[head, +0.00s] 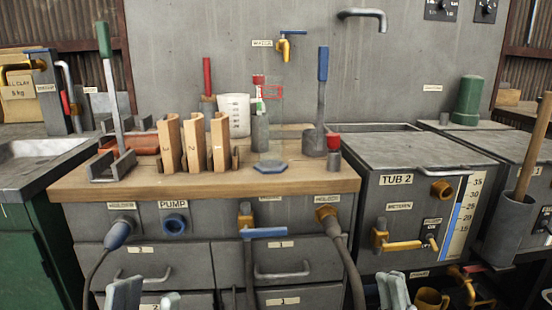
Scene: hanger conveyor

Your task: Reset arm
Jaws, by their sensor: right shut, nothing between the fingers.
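My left gripper (146,298) shows at the bottom edge of the head view, in front of the lower left drawers. Its two grey fingers stand apart with nothing seen between them. My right gripper (393,291) shows at the bottom edge, right of centre, in front of the gap between the drawer cabinet and the TUB 2 unit. Its fingers are close together and hold nothing. Both grippers are below the level of the wooden worktop (290,184), apart from it. The rest of both arms is cut off by the frame.
The worktop carries wooden slotted blocks (195,143), a green-handled lever (107,85), a blue-handled lever (322,100) and a white measuring jug (234,115). Hoses (346,262) hang before the drawers. TUB 2 (419,190) with yellow taps stands right, a sink (40,150) left.

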